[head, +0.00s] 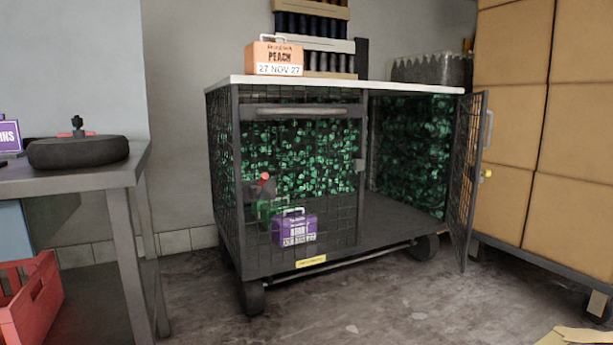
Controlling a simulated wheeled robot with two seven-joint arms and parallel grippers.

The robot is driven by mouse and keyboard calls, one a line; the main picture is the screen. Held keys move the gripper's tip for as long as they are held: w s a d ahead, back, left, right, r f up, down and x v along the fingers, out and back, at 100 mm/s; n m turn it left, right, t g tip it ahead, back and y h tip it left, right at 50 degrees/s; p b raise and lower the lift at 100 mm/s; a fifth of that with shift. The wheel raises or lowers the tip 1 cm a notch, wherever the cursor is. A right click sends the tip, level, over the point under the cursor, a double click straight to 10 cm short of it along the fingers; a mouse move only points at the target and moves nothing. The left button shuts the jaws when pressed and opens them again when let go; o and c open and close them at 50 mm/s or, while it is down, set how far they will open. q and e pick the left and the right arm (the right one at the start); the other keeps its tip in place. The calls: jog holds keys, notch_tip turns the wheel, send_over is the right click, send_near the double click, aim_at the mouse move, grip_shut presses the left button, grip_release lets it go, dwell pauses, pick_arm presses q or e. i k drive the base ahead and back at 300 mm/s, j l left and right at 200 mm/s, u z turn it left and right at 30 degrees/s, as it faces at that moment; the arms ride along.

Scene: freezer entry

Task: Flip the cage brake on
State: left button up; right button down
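The cage (290,258) is a dark wire-mesh trolley with a white top, standing on black wheels on the floor. Its right-hand mesh door (466,180) is swung open. A yellow label (311,261) sits on the lower front edge, and a thin bar runs below that edge. I cannot make out for certain which part is the brake, or its position. A front caster (252,297) shows at the lower left. Neither of my grippers is in view.
An orange PEACH box (273,59) stands on top. A grey table (70,178) and red crate (32,300) are left; stacked cartons (570,130) are right. Floor in front is mostly clear.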

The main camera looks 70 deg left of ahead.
aim_at(264, 178)
jog(key=i+j+u, duration=0.1)
jog(key=i+u, duration=0.35)
jog(key=i+l+u, duration=0.1)
jog(key=i+u, duration=0.35)
jog(key=i+l+u, duration=0.3)
jog(key=i+u, duration=0.15)
jog(key=i, duration=0.15)
